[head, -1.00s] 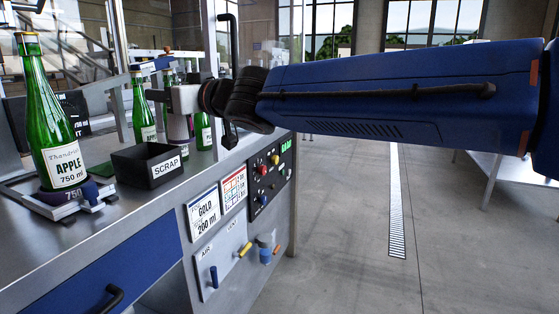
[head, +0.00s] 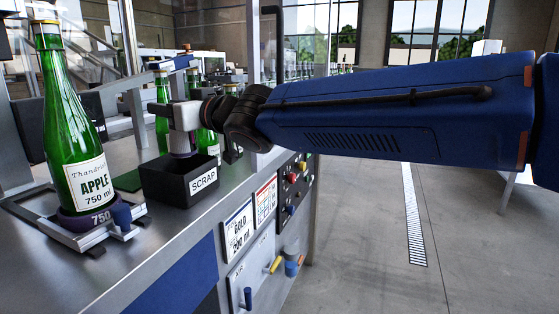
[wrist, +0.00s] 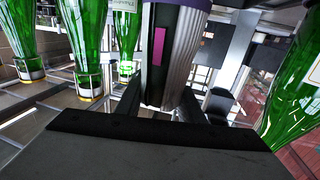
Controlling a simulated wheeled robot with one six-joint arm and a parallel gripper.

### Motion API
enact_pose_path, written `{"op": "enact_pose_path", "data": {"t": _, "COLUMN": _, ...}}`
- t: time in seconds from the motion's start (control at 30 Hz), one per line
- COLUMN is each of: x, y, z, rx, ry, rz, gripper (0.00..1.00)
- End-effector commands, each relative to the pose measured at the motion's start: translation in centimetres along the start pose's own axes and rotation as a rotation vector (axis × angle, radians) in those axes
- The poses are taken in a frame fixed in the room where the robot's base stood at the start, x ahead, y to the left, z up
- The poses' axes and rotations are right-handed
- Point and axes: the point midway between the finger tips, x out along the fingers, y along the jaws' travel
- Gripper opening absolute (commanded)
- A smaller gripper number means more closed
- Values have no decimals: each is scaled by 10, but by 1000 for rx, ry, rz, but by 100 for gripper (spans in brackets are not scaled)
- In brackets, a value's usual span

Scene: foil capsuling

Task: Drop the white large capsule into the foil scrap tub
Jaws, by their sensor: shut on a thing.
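The white large capsule (wrist: 188,62) looks pale grey and ridged in the wrist view, with a purple edge and a dark panel with a magenta strip in front. My gripper (head: 184,120) is shut on it. In the head view, the capsule (head: 181,143) hangs below the gripper, its purple lower end at the foil scrap tub (head: 166,184). The tub is a black open box labelled SCRAP on the metal bench. The capsule is over the tub's opening or just behind its rear rim; I cannot tell which. The tub's inside is mostly hidden.
A green apple bottle (head: 77,140) stands upright in a purple 750 holder (head: 92,217) left of the tub. More green bottles (head: 208,142) stand close behind the gripper. A control panel (head: 292,187) is on the bench front. The bench in front of the tub is clear.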

Motion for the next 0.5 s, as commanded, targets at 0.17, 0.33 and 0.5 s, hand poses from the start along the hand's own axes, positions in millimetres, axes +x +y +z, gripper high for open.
{"op": "enact_pose_path", "data": {"t": 0.17, "x": 0, "y": 0, "z": 18, "rx": 2, "ry": -1, "rz": 1, "gripper": 28}}
{"op": "enact_pose_path", "data": {"t": 0.33, "x": 0, "y": 0, "z": 26, "rx": -1, "ry": 0, "rz": 1, "gripper": 28}}
{"op": "enact_pose_path", "data": {"t": 0.5, "x": 0, "y": 0, "z": 28, "rx": 0, "ry": 0, "rz": 1, "gripper": 28}}
